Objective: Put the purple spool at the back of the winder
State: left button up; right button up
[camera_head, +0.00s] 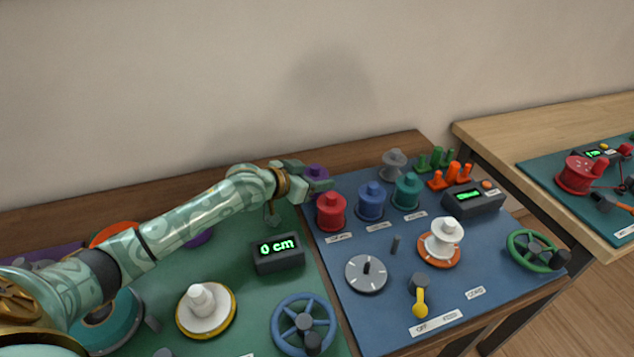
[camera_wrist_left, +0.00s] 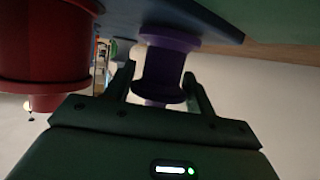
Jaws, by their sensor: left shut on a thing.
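My left gripper (camera_head: 316,183) reaches across the green board to the back left corner of the blue board (camera_head: 385,292). It is shut on the purple spool (camera_head: 314,170), which shows between the two fingers in the left wrist view (camera_wrist_left: 165,68). The spool is at the blue board's edge; I cannot tell whether it rests on the board. Red (camera_head: 331,211), blue (camera_head: 371,201) and teal (camera_head: 407,190) spools stand in a row to its right. A grey spool (camera_head: 393,164) stands behind them. Which part is the winder is not clear. My right gripper is not in view.
The blue board also holds a white spool on an orange base (camera_head: 441,242), a grey dial (camera_head: 367,274), a yellow lever (camera_head: 420,300), a green handwheel (camera_head: 535,251) and orange pegs (camera_head: 451,177). A counter (camera_head: 278,252) reads 0 cm on the green board. The wall is close behind.

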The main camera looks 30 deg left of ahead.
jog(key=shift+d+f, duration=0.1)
pick_arm(q)
jog(key=shift+f, duration=0.2)
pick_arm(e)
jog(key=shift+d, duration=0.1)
pick_arm(q)
jog(key=o, duration=0.8)
jog(key=shift+o, duration=1)
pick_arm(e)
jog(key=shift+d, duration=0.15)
pick_arm(q)
jog(key=shift+r, duration=0.1)
jog(key=shift+s+a+r+p, duration=0.1)
jog(key=shift+s+r+p, duration=0.15)
jog(key=shift+p, duration=0.1)
jog(key=p+v, duration=0.4)
jog(key=v, duration=0.6)
jog(key=shift+s+p, duration=0.15)
jog(key=shift+p, duration=0.15)
jog(key=shift+s+a+r, duration=0.15)
jog(key=shift+s+a, duration=0.05)
jog(key=shift+s, duration=0.3)
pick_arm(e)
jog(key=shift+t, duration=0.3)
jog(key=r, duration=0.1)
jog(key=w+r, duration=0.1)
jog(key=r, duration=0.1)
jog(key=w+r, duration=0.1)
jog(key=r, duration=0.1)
